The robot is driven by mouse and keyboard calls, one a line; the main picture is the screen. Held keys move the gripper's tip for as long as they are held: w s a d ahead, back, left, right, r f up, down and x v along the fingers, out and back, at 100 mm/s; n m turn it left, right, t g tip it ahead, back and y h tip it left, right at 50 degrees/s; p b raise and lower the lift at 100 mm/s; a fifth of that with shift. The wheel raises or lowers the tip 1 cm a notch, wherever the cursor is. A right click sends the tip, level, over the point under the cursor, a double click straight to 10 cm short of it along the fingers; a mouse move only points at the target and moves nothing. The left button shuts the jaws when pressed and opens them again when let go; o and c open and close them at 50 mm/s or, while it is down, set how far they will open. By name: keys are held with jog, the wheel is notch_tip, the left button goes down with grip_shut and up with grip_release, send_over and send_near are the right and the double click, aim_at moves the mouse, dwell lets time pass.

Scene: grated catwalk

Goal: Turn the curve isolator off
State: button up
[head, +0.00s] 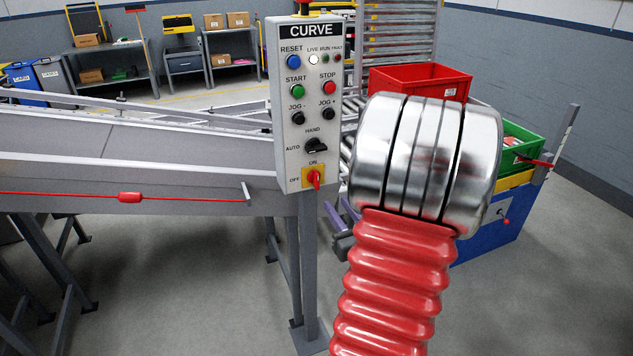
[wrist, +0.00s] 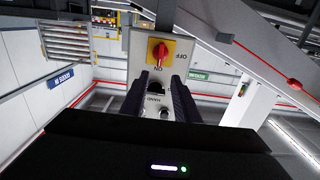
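The curve isolator (head: 313,179) is a red rotary handle on a yellow plate at the bottom of the grey CURVE panel (head: 286,140). Its handle stands upright, in line with the ON mark above; OFF is to its left. In the wrist view the panel is upside down and the isolator (wrist: 159,51) shows beyond my fingertips, with ON below it and OFF to its right. My gripper (wrist: 158,84) is open, its two dark fingers apart with nothing between them. The fingers appear clear of the handle; the exact gap cannot be told.
Above the isolator are the AUTO/HAND selector (head: 315,146), jog buttons, green START (head: 298,91), red STOP (head: 329,88) and blue RESET (head: 293,62). A conveyor with a red pull cord (head: 130,197) lies left. A red crate (head: 420,79) and green crate (head: 518,150) stand right.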

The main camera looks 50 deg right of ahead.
aim_at(317, 179)
jog(key=x, duration=1.4)
jog(key=shift+a, duration=0.1)
jog(key=shift+c, duration=0.4)
grip_shut()
jog(key=shift+s+a, duration=0.1)
jog(key=shift+a, duration=0.15)
jog(key=shift+d, duration=0.15)
